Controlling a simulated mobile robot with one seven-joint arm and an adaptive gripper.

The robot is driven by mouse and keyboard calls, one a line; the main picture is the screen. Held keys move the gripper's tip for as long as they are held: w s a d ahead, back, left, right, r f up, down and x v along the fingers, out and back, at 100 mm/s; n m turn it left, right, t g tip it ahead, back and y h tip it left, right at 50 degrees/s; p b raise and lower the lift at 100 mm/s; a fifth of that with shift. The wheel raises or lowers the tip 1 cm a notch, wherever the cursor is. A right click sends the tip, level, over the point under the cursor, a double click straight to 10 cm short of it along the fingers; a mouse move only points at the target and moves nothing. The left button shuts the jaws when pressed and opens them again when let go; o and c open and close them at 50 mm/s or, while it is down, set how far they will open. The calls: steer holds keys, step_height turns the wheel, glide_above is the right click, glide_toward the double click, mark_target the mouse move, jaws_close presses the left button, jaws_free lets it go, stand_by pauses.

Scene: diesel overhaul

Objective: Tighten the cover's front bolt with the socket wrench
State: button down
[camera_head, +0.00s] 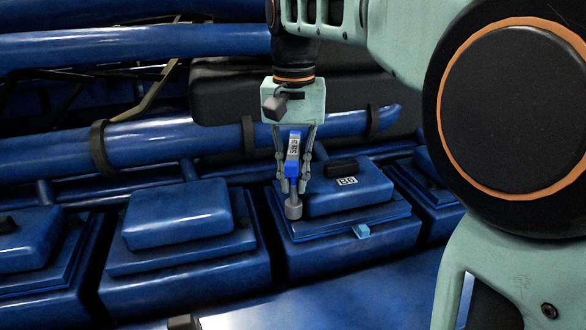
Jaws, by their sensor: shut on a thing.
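My gripper (293,184) points down and is shut on the socket wrench. The socket wrench (292,157) has a blue upright body with a white label and a grey round socket at its lower end. The socket is at the left front part of the blue cover (350,190), which carries a label reading B6 and a black handle. I cannot tell whether the socket touches anything. No bolt head is clearly visible; the front bolt may be hidden under the socket. A small light blue block (361,231) sits at the cover's front edge.
Similar blue covers stand to the left (178,214) and right of this one. Blue pipes (140,147) run behind them. My arm fills the right side of the picture. A smooth blue surface (320,300) lies in front.

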mark_target(293, 146)
steer(key=shift+r, duration=0.1)
steer(key=shift+r, duration=1.7)
steer(key=shift+r, duration=0.1)
step_height(293, 146, up, 6)
steer(key=shift+f, duration=0.1)
steer(key=s+d+b, duration=0.2)
steer(key=s+b, duration=0.1)
steer(key=s, duration=0.3)
steer(key=shift+s, duration=0.4)
